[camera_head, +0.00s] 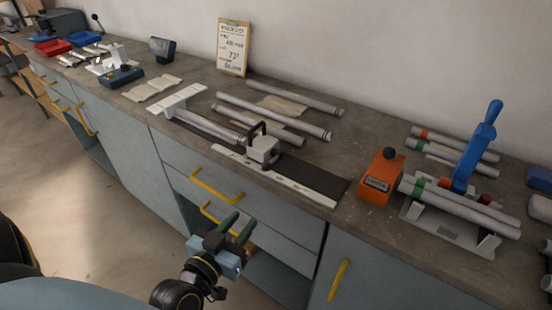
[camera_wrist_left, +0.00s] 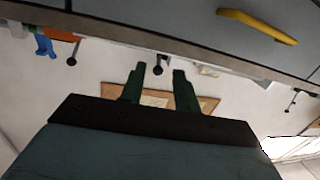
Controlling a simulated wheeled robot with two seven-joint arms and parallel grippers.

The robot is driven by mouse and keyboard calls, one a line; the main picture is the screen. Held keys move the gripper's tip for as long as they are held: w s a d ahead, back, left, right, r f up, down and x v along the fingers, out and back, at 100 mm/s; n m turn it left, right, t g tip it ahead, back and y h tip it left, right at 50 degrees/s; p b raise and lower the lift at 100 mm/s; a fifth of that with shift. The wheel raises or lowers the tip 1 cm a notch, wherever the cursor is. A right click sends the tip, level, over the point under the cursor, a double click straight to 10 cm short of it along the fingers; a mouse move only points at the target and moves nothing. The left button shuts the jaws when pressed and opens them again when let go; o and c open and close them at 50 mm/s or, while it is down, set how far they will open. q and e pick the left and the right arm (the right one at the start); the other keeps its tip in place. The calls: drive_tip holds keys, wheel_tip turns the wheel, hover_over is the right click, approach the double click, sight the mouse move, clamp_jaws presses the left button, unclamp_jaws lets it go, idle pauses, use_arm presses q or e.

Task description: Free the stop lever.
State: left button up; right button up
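A pale stop block (camera_head: 263,150) with a black lever handle (camera_head: 255,129) sits on a long rail (camera_head: 290,187) near the bench's front edge. The head view does not show clearly whether the lever is locked. My left gripper (camera_head: 238,224) is in front of the drawers, below the bench top and apart from the block. Its green fingers are spread and empty, as the left wrist view (camera_wrist_left: 159,70) also shows. In that upside-down view, a dark ball-ended lever (camera_wrist_left: 157,69) appears between the fingertips, farther off. My right gripper is out of view.
Several grey tubes (camera_head: 275,117) lie behind the rail. An orange block with a black knob (camera_head: 378,180) and a tube rack with a blue clamp (camera_head: 478,150) stand to the right. A clipboard (camera_head: 233,48) leans on the wall. Yellow drawer handles (camera_head: 215,187) stick out near my left gripper.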

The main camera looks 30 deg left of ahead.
sight(264, 170)
use_arm(q)
wheel_tip(264, 170, up, 5)
drive_tip(key=w+t, duration=0.1)
drive_tip(key=shift+y, duration=0.4)
drive_tip(key=w, duration=0.4)
drive_tip(key=w+a, duration=0.1)
drive_tip(key=w, duration=0.3)
drive_tip(key=w+a, duration=0.1)
drive_tip(key=w, duration=0.3)
drive_tip(key=shift+w+f, duration=0.2)
drive_tip(key=shift+w, duration=0.15)
drive_tip(key=shift+c, duration=0.4)
clamp_jaws()
